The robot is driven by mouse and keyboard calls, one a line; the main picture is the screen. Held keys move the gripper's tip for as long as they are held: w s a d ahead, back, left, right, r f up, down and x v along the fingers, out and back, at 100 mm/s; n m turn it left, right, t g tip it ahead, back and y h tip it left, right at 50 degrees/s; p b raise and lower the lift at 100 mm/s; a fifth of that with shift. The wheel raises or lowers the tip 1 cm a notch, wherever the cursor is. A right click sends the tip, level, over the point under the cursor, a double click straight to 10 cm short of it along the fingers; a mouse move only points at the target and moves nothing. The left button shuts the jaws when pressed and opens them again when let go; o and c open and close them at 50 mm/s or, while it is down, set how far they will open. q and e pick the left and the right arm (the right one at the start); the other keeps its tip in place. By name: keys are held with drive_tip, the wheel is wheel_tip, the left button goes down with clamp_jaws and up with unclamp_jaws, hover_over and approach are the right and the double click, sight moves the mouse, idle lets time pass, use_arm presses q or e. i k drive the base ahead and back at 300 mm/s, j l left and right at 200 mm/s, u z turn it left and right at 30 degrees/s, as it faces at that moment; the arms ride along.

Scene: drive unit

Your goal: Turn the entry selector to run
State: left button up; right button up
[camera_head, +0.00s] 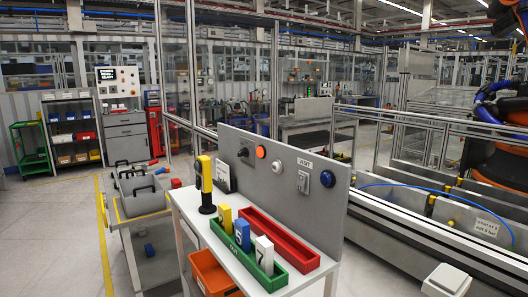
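A grey upright panel (300,199) stands along the back of a small white bench. It carries a row of controls. At its left is a black knob-like control (243,152), which looks like a rotary selector; its setting is too small to read. To its right are an orange round button (260,152), a white round control (277,167), a grey switch plate (303,182) under a small label, and a blue round control (328,178). I cannot tell for sure which one is the entry selector. Neither of my grippers is in view.
On the bench, a green tray (226,241) holds numbered blocks beside an empty-looking red tray (290,239). A yellow-and-black handheld device (205,183) stands at left. An orange bin (212,274) sits below. Floor is clear at far left.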

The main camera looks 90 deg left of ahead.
sight(245, 153)
drive_tip(key=u, duration=2.9)
drive_tip(key=z, duration=0.15)
